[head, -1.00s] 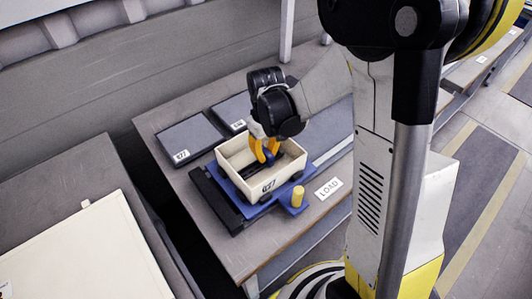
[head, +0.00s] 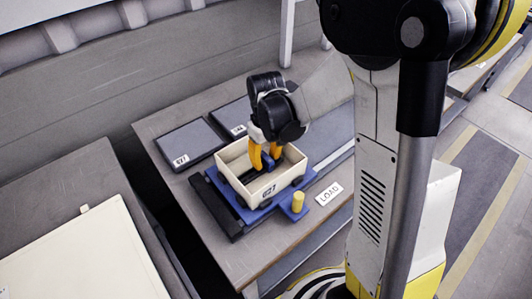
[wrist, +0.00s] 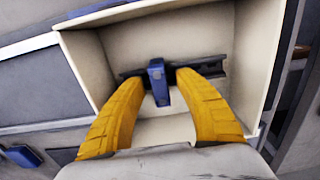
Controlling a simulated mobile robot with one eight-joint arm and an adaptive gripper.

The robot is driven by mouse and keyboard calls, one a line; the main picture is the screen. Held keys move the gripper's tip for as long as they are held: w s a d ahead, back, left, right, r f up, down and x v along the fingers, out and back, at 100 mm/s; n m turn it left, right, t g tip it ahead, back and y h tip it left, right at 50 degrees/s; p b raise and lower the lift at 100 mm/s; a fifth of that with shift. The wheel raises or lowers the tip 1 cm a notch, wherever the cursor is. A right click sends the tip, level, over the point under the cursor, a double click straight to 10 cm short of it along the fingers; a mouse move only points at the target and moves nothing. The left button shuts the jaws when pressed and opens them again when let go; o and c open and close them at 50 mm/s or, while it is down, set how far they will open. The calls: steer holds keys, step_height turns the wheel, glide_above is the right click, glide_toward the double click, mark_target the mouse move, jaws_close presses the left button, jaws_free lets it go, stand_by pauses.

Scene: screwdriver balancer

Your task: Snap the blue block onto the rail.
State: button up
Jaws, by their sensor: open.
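The blue block (wrist: 157,82) stands at the dark rail (wrist: 212,65) inside a cream tray (wrist: 82,62). In the head view the block (head: 267,161) shows between the orange fingers of my gripper (head: 265,160), which reach down into the tray (head: 262,188). In the wrist view my gripper (wrist: 160,80) is open, one finger on each side of the block, with gaps between. The block overlaps the rail, but I cannot tell whether it is fully seated.
The tray sits on a blue carriage (head: 254,215) on the grey bench. A yellow peg (head: 298,202) stands at its front right, near a LOAD label (head: 329,193). Dark panels (head: 187,142) lie behind. The tray walls surround my fingers closely.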

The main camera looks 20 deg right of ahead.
step_height(320, 180, up, 12)
stand_by(0.4)
step_height(320, 180, up, 6)
steer(key=p, duration=0.5)
steer(key=shift+r, duration=0.2)
